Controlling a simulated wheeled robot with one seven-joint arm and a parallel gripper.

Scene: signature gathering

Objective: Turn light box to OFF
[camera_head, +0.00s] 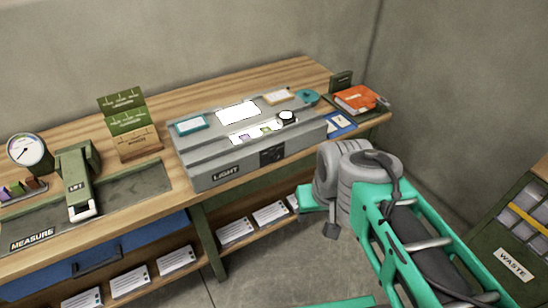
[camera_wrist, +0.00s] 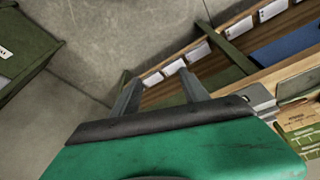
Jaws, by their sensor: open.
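The light box (camera_head: 248,169) is a long grey case on the wooden bench, with a LIGHT label on its front. A dark switch or knob (camera_head: 272,154) sits on the front face, right of the label; its setting is too small to read. The top has a bright lit panel (camera_head: 238,111). My gripper is open and empty in the wrist view (camera_wrist: 161,92), its two dark fingers apart over the floor and lower shelf. In the head view my arm is right of and in front of the box, clear of it; the fingers are mostly hidden there.
A lower shelf (camera_head: 236,241) carries white card stacks. Floor is free before the bench.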

